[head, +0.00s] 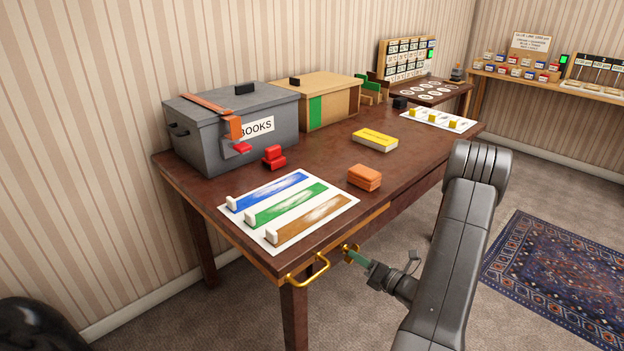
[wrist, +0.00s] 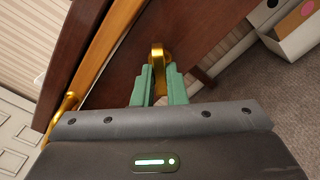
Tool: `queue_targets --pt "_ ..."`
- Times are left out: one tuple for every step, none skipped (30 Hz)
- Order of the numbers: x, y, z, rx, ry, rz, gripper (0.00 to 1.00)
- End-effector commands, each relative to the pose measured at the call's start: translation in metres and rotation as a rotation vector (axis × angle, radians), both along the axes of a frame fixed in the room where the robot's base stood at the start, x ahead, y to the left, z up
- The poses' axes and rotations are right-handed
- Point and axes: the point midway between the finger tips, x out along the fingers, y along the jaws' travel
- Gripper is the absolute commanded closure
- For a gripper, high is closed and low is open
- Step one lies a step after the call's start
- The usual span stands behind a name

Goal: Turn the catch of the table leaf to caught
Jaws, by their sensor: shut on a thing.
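The brass catch (head: 345,248) is at the near long edge of the dark wooden table (head: 318,165), just right of the corner. In the wrist view the catch (wrist: 157,52) is a golden upright piece with a rounded end. My gripper (head: 355,257) reaches it from the front right. Its green fingers (wrist: 158,80) stand on both sides of the catch and are shut on it. The fingers hide part of the catch, and I cannot tell whether it is turned to caught.
A brass handle (head: 308,271) sticks out at the table's near corner. On the top are a grey books box (head: 215,140), a tan box (head: 330,100), a striped card (head: 335,209) and an orange block (head: 364,178). Carpet floor lies open in front.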

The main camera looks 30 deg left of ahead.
Motion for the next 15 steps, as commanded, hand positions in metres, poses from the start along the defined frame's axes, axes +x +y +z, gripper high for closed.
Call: queue_targets --pt "0.0002 -0.0003 0.0000 0.000 -0.001 -0.001 1.00" --pt "0.0002 -0.0003 0.0000 0.000 -0.001 -0.001 1.00" --pt "0.0002 -0.0003 0.0000 0.000 -0.001 -0.001 1.00" --pt "0.0002 -0.0003 0.0001 0.000 -0.001 -0.001 1.00" --pt "0.0001 -0.0003 0.0004 0.001 0.002 -0.001 1.00" --pt "0.0001 -0.0003 0.0008 0.003 0.007 -0.001 1.00" --pt "0.0001 -0.0002 0.0013 0.007 0.017 -0.001 1.00" --pt "0.0001 -0.0002 0.0017 0.011 0.028 -0.001 1.00" --pt "0.0000 -0.0002 0.0023 0.018 0.047 -0.001 1.00" --pt "0.0000 -0.0002 0.0028 0.024 0.063 -0.001 1.00" --pt "0.0000 -0.0002 0.0030 0.029 0.078 -0.001 1.00" --pt "0.0000 -0.0002 0.0030 0.037 0.099 -0.001 1.00" --pt "0.0000 -0.0002 0.0029 0.043 0.116 -0.001 1.00" --pt "0.0000 -0.0002 0.0028 0.049 0.133 -0.001 1.00" --pt "0.0002 -0.0003 0.0029 0.057 0.155 -0.001 1.00"
